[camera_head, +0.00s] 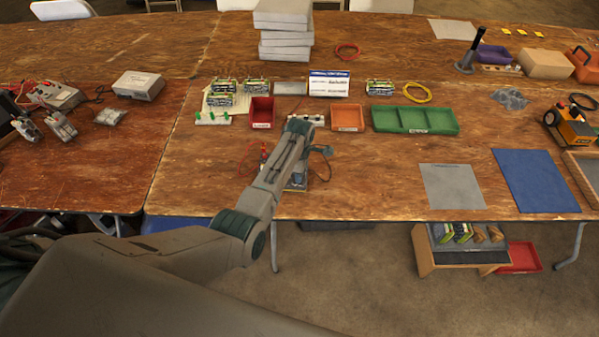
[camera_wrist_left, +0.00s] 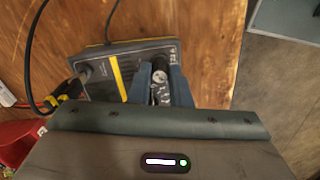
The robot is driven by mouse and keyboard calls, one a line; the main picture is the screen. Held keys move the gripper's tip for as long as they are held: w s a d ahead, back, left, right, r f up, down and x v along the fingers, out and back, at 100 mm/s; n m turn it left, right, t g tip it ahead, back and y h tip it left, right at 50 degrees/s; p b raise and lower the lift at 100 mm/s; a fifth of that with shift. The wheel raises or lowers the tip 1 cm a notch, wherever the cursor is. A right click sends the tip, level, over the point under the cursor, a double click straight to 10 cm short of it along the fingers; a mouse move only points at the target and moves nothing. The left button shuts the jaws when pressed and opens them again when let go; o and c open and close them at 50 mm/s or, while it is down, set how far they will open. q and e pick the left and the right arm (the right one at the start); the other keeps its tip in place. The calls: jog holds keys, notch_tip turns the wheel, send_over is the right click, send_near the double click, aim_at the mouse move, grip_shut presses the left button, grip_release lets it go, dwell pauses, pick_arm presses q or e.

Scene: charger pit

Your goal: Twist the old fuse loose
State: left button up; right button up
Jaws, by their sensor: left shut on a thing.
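The charger (camera_wrist_left: 118,62), a dark box with a yellow stripe, lies on the wooden table in the left wrist view. A black cable and plug join its left side. My left gripper (camera_wrist_left: 161,76) has its two blue fingers shut on a small silver cylinder, the old fuse (camera_wrist_left: 159,92), at the right end of the charger's face. Whether the fuse is still seated cannot be told. In the head view my left forearm hides most of the charger (camera_head: 297,185) and the gripper's fingertips. My right gripper is in neither view.
Behind the charger stand a red bin (camera_head: 261,112), an orange tray (camera_head: 347,117), a divided green tray (camera_head: 414,120) and a white sign (camera_head: 329,84). A grey sheet (camera_head: 452,186) and a blue mat (camera_head: 535,181) lie at right. Bare table lies between charger and grey sheet.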

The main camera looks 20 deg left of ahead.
pick_arm(q)
jog(key=shift+n+p, duration=0.45)
jog(key=shift+n, duration=0.55)
jog(key=o, duration=0.9)
jog(key=shift+c, duration=0.2)
jog(key=shift+r, duration=0.15)
notch_tip(320, 180, up, 2)
jog(key=shift+r+p, duration=0.1)
jog(key=shift+p, duration=1.1)
jog(key=shift+r+p, duration=0.5)
jog(key=shift+r, duration=1.25)
